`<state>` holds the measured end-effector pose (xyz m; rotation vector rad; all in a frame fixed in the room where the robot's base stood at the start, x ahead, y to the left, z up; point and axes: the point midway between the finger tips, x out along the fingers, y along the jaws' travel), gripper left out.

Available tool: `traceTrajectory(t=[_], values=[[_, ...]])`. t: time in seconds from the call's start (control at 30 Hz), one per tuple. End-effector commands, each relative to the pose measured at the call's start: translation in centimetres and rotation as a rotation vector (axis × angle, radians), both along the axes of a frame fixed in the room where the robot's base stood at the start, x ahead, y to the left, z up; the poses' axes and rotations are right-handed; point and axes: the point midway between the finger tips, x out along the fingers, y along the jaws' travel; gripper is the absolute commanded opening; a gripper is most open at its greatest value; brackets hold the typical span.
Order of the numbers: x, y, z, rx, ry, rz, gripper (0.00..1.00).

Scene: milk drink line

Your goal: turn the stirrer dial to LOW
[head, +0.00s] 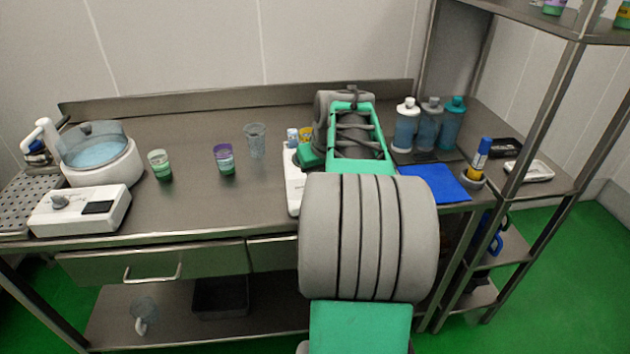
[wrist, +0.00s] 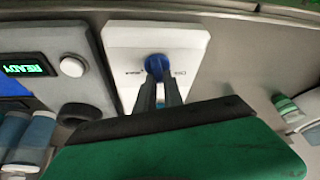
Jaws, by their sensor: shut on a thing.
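In the wrist view a white box holds a round blue dial (wrist: 157,66) with small dark print on both sides, too small to read. My gripper (wrist: 160,88) has its two dark fingers shut on this dial, and they hide part of it. I cannot tell which mark the dial points to. In the head view my arm stretches over the counter and hides the dial and my fingertips; only the left part of a white box (head: 294,192) shows beside the arm.
In the wrist view a lit READY display (wrist: 28,69) and a round white knob (wrist: 72,66) sit left of the dial. In the head view a purple-banded cup (head: 224,160) and a clear cup (head: 255,140) stand left of my arm. Bottles (head: 430,128) and a blue mat (head: 436,183) lie right.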

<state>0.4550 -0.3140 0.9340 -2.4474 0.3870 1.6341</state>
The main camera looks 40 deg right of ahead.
Motion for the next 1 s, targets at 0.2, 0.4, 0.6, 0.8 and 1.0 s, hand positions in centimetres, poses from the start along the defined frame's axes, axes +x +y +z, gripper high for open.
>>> traceTrajectory(t=[0.2, 0.4, 0.6, 0.8, 1.0], values=[[0.03, 0.04, -0.06, 0.0, 0.0, -0.148, 0.0], [-0.02, -0.03, -0.03, 0.001, 0.001, -0.238, 0.0], [-0.04, -0.05, 0.0, 0.001, 0.001, -0.279, 0.0], [-0.05, -0.08, 0.01, 0.001, 0.002, -0.287, 0.0], [-0.05, -0.08, 0.01, 0.001, 0.002, -0.287, 0.0]])
